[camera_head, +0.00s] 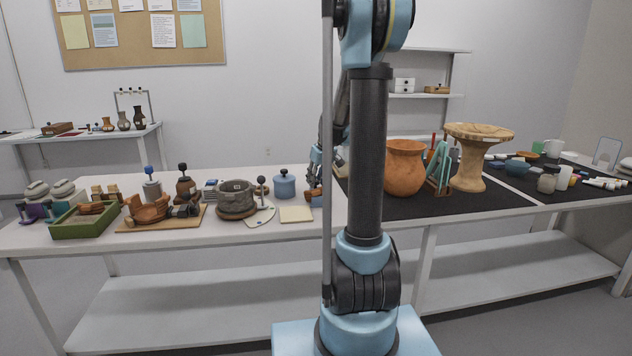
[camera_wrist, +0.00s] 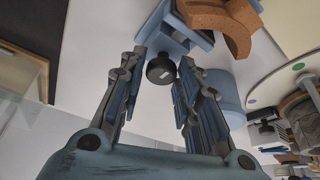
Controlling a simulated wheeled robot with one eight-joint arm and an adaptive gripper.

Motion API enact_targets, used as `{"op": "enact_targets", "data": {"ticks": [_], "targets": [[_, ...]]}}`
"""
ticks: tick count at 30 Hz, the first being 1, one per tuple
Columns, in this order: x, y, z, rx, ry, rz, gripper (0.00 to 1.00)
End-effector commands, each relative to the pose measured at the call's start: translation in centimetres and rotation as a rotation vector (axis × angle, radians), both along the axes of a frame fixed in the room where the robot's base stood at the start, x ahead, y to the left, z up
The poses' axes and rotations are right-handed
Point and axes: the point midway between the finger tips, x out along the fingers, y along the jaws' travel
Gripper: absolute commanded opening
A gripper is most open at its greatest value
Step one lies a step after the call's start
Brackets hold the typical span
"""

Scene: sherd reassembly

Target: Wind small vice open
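The small vice (camera_wrist: 182,38) is blue and shows at the top of the wrist view. Its round black knob (camera_wrist: 160,70) faces my gripper. A curved terracotta piece (camera_wrist: 238,22) sits at the vice, on its right. My gripper (camera_wrist: 163,58) is open, with one finger on each side of the knob and a small gap showing on both sides. In the head view the terracotta piece (camera_head: 311,194) shows just left of my arm, below my gripper (camera_head: 315,170). My arm hides most of the vice there.
A blue lidded jar (camera_head: 284,187) stands left of the vice, close to my right finger in the wrist view. A large terracotta pot (camera_head: 405,168) stands right of my arm on a black mat.

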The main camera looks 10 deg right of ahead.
Motion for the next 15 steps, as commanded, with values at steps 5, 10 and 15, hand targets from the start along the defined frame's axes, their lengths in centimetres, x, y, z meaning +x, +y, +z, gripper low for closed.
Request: {"op": "enact_targets", "data": {"ticks": [5, 10, 15], "targets": [[-0.03, 0.0, -0.02, 0.0, 0.001, -0.001, 0.48], [-0.06, 0.02, -0.02, 0.001, 0.001, -0.001, 0.48], [-0.26, -0.08, 0.51, 0.001, 0.001, -0.001, 0.48]]}}
